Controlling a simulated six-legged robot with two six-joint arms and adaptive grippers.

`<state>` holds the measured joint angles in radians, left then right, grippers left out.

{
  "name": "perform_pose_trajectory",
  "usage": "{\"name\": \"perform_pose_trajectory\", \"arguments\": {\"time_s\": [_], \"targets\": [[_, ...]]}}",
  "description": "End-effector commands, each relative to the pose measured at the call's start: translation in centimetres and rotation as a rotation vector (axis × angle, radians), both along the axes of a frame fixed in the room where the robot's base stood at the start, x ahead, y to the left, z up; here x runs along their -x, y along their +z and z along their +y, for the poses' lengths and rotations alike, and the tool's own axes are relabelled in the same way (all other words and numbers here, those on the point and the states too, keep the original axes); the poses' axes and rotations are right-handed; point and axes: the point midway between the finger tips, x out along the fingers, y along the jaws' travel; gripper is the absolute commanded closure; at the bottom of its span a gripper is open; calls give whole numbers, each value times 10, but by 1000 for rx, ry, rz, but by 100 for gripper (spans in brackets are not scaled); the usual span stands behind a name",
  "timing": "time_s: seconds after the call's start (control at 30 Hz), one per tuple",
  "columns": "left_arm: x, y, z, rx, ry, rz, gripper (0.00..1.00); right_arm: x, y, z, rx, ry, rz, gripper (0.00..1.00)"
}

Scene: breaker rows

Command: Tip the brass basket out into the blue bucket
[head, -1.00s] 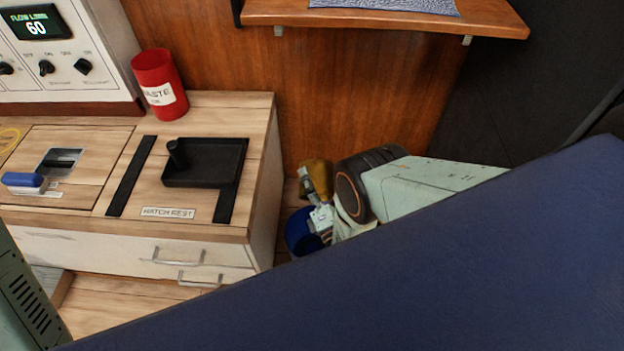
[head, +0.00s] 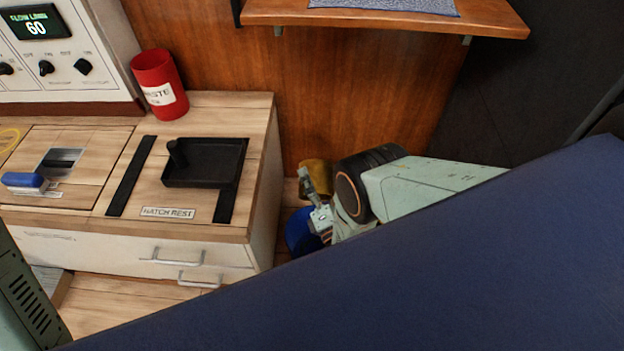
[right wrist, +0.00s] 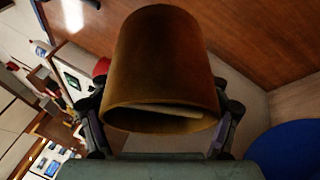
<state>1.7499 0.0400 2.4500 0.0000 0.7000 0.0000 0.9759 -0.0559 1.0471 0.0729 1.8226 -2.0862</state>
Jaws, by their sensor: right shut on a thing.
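The brass basket (head: 318,174) is a brownish-gold cup held at the end of my right arm, low beside the wooden cabinet. In the right wrist view the basket (right wrist: 164,60) fills the middle, with its open mouth facing the camera and a pale piece showing inside. My right gripper (head: 318,205) is shut on the basket, with a finger on each side of it. The blue bucket (head: 298,232) stands low behind and below the gripper, partly hidden by it. Part of the blue bucket (right wrist: 290,150) shows at lower right in the wrist view, apart from the basket. My left gripper is not in view.
The cabinet top (head: 255,125) lies left of the basket, with a black tray (head: 205,172) and a red waste cup (head: 160,85). A wood-panelled wall (head: 350,95) stands behind, below a shelf (head: 390,22). My dark blue body hides the lower right.

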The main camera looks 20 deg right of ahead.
Motion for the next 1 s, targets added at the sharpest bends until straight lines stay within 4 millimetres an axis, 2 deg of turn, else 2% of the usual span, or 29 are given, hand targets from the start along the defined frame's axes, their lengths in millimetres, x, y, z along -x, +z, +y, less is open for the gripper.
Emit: {"name": "perform_pose_trajectory", "arguments": {"time_s": [0.37,0.87,1.0], "targets": [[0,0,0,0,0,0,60,-4,0,-1,-15,1,33,67],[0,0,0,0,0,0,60,-13,-5,-6,-121,-3,286,67],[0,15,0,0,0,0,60,-18,-2,-8,-175,-4,414,67]]}}
